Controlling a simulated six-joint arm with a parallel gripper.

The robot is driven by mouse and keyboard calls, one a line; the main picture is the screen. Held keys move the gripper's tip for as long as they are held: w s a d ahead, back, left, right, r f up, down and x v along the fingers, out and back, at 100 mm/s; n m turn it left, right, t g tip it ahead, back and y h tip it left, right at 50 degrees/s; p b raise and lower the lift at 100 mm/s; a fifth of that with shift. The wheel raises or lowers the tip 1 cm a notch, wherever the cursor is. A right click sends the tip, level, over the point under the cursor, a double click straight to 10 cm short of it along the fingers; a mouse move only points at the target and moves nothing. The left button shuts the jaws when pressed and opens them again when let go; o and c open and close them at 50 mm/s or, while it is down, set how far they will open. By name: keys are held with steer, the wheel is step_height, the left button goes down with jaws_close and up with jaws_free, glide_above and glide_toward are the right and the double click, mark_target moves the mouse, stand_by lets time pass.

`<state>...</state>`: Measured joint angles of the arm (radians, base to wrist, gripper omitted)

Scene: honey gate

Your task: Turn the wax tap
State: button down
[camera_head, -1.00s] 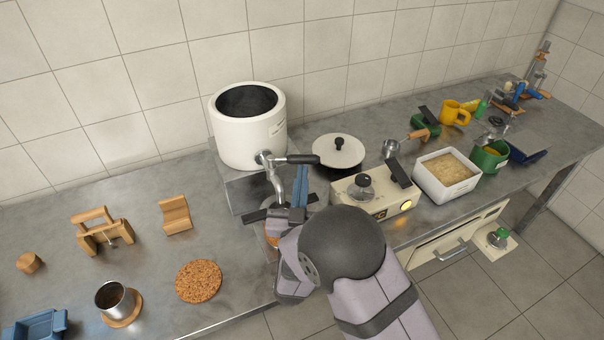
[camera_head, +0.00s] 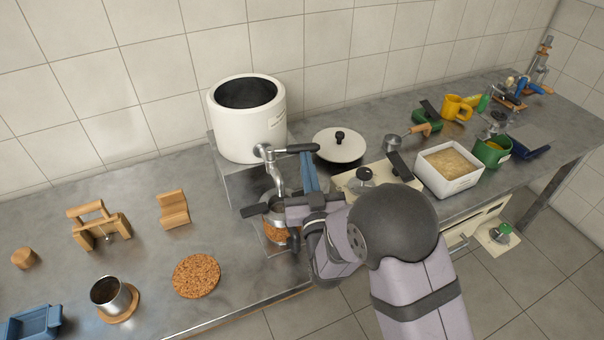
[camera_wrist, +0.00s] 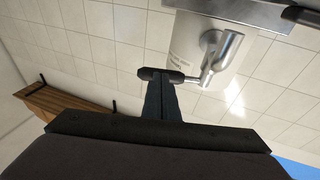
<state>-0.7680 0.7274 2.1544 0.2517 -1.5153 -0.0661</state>
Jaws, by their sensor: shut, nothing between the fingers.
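The wax tap (camera_head: 272,172) is a metal spout low on the front of the white cylindrical tank (camera_head: 248,138). Its black handle (camera_head: 292,149) points right in the head view, roughly level. My gripper (camera_head: 307,160) has slim blue fingers, shut with nothing between them. The fingertips reach the handle's outer part from below; whether they touch it is hard to tell. In the wrist view my dark fingers (camera_wrist: 162,82) overlap the black handle (camera_wrist: 175,76), with the metal tap (camera_wrist: 215,58) to its right. A metal pan (camera_head: 277,209) with a black handle stands under the spout, partly hidden by my gripper.
The tank stands on a grey stand (camera_head: 232,178). A white lid (camera_head: 339,145) lies right of it, and a cream hotplate (camera_head: 350,180) is partly behind my arm. A cork mat (camera_head: 196,276) and wooden stand (camera_head: 99,225) are left. The counter between is clear.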

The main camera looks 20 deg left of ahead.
steer(key=w+b, duration=0.2)
steer(key=b, duration=0.1)
steer(key=shift+w+a+y, duration=0.2)
steer(key=shift+w+y, duration=0.1)
steer(key=shift+r, duration=0.15)
stand_by(0.3)
steer(key=b+v, duration=0.2)
steer(key=v, duration=0.5)
steer(key=shift+s, duration=0.15)
steer(key=shift+d, duration=0.1)
